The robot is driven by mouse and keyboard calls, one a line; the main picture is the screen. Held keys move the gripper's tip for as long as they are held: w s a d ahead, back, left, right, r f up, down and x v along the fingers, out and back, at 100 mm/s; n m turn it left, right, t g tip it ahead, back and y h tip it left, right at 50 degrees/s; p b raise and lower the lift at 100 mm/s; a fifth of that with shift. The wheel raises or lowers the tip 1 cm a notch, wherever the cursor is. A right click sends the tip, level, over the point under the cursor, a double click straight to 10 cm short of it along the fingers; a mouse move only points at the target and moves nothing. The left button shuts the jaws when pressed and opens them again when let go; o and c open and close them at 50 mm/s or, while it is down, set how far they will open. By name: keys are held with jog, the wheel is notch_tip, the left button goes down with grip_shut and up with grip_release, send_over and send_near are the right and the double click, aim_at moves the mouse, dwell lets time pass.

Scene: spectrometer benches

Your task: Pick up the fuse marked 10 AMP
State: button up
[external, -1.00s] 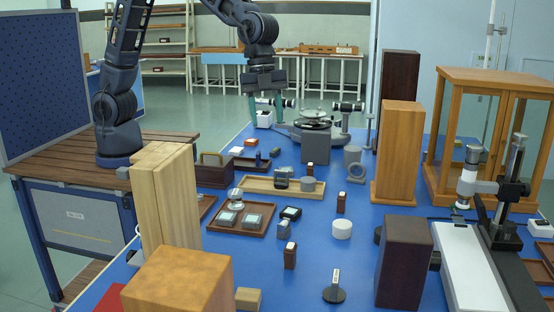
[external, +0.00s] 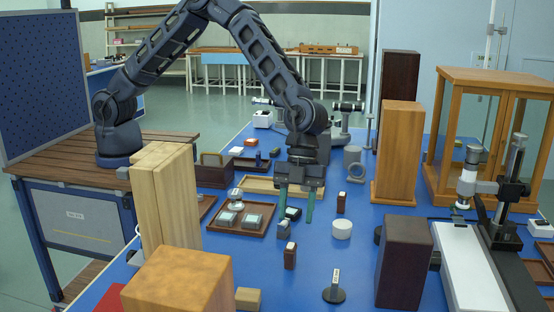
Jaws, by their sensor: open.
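My gripper (external: 296,215) is open and empty, pointing down over the middle of the blue bench. No 10 AMP marking is legible, so I cannot tell which thing is that fuse. Small upright brown blocks with pale tops stand near by: one (external: 290,256) in front of my gripper and one (external: 341,203) to its right. My gripper hides part of the bench behind it.
A wooden tray (external: 231,229) with glass-topped boxes lies left of my gripper. A white cylinder (external: 342,230) stands to the right, a black stand (external: 334,290) in front. Tall wooden blocks (external: 176,200) and a dark block (external: 404,262) flank the area. Blue bench (external: 320,265) shows between.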

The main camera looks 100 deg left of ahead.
aim_at(291, 245)
jog(key=x, duration=1)
jog(key=shift+s+f, duration=0.2)
jog(key=shift+f, duration=0.15)
grip_shut()
jog(key=shift+r, duration=0.15)
